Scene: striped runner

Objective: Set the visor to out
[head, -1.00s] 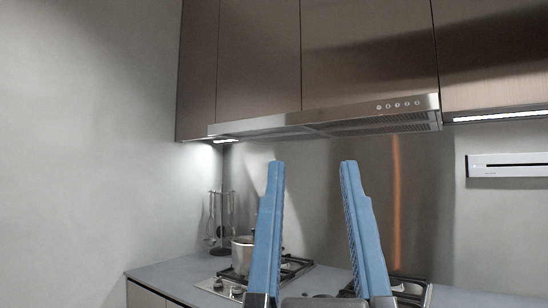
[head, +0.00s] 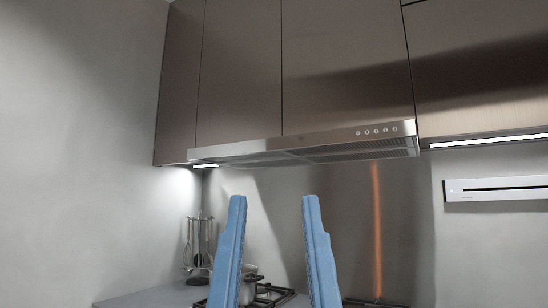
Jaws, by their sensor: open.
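The visor (head: 300,144) is the thin steel front of the range hood, below the brown wall cabinets in the head view. It has a row of round buttons (head: 377,131) towards its right end and a mesh underside. I cannot tell for sure how far out it stands. My gripper (head: 273,200) shows its two blue fingers upright and spread apart, with nothing between them. In the picture the fingertips are below the visor's front edge and apart from it.
Brown cabinets (head: 240,70) fill the wall above the hood. Below are a hob (head: 270,297), a pot (head: 249,287) partly behind my left finger, and a rack of hanging utensils (head: 199,245). A white wall unit (head: 495,188) is at right. The left wall is bare.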

